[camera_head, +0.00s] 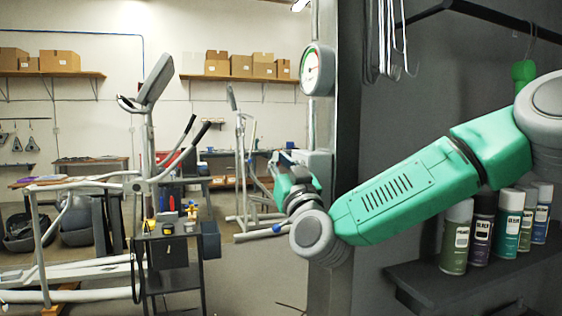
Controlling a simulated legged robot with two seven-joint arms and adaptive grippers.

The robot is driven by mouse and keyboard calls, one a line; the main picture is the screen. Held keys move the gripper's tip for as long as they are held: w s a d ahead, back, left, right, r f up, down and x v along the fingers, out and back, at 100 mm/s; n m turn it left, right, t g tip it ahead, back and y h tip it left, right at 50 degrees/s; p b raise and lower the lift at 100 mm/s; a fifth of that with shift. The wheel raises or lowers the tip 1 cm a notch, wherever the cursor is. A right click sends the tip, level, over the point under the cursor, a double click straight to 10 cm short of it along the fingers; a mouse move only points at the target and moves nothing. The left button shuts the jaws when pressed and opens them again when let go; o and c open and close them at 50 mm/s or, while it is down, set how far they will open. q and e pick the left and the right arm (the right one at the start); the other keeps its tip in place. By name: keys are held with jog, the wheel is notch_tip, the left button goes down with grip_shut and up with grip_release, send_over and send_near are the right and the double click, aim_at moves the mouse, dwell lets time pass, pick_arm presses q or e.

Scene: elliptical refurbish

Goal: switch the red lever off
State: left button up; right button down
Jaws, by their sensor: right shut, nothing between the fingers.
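My right arm comes in from the right, and its green and dark gripper (283,163) is shut and empty. It is beside a grey box (318,163) on the dark pillar, overlapping its left edge in the picture. I cannot tell whether they touch. No red lever can be made out with certainty; the gripper and wrist cover part of the area by the box. My left gripper is not in view.
Spray cans (457,237) stand on a dark shelf (450,285) below my arm. An elliptical machine (150,120) and a tool cart (172,250) are at left. Open floor (245,275) lies between cart and pillar.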

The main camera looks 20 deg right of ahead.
jog(key=shift+a+f+n+y, duration=0.1)
jog(key=shift+f+n+y, duration=0.1)
jog(key=shift+n+y, duration=0.45)
jog(key=f+n+y+b, duration=0.1)
jog(key=n, duration=0.1)
jog(key=f+n+y+b, duration=0.1)
jog(key=n+b, duration=0.1)
jog(key=shift+a+f+n+g+y, duration=0.2)
jog(key=shift+a+n+g+y, duration=0.05)
jog(key=shift+a+g+y, duration=0.15)
jog(key=shift+a+r, duration=0.1)
